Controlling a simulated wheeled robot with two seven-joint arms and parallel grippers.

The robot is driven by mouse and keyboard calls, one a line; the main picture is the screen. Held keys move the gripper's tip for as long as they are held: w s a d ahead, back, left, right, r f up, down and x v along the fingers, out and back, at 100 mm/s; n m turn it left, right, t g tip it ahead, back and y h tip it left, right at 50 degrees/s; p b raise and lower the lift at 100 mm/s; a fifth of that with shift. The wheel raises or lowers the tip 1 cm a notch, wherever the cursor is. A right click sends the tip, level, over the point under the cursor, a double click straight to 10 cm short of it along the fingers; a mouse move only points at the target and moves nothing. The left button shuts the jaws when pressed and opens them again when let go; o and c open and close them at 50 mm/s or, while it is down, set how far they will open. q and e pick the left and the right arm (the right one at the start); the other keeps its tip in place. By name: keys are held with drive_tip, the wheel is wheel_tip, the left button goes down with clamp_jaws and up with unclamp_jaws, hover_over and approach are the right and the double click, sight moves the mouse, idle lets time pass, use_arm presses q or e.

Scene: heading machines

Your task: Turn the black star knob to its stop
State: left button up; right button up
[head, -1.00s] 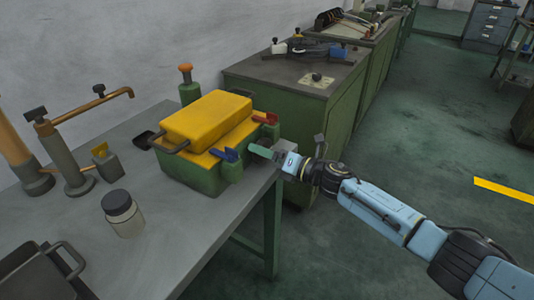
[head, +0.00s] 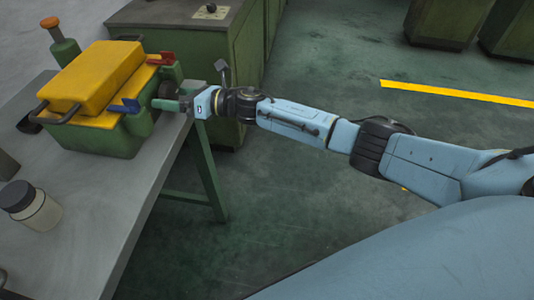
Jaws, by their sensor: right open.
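A green machine box (head: 100,138) with a yellow lid (head: 92,75) stands on the grey bench. At its right end is a dark round knob (head: 166,89), mostly hidden by my gripper; its star shape cannot be made out. My right gripper (head: 174,99) is open at this end, its green finger pointing left toward the box. It is right beside the knob; whether it touches or surrounds it I cannot tell. My left gripper is not in view.
A blue lever (head: 126,105) and a red lever (head: 161,58) stick out close to the gripper. A jar (head: 33,206) stands on the bench (head: 105,215). A green cabinet (head: 232,50) with a small black knob (head: 211,7) stands behind. The floor at right is open.

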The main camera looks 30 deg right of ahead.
drive_tip(key=shift+s+d+f+n, duration=0.1)
drive_tip(key=shift+d+n, duration=0.1)
drive_tip(key=shift+n, duration=0.3)
drive_tip(key=p+v, duration=0.2)
drive_tip(key=v, duration=1.1)
drive_tip(key=s+d+f+m+t+h+p, duration=0.1)
drive_tip(key=d+f+m+h, duration=0.3)
drive_tip(key=f+m, duration=0.5)
drive_tip(key=s+d+f+m+t+h+p, duration=0.1)
drive_tip(key=d+f+m+h, duration=0.4)
drive_tip(key=f+m, duration=0.5)
drive_tip(key=shift+s+f+m+p, duration=0.25)
drive_tip(key=shift+s+m+p, duration=0.35)
drive_tip(key=shift+s+p, duration=0.4)
drive_tip(key=shift+w, duration=0.1)
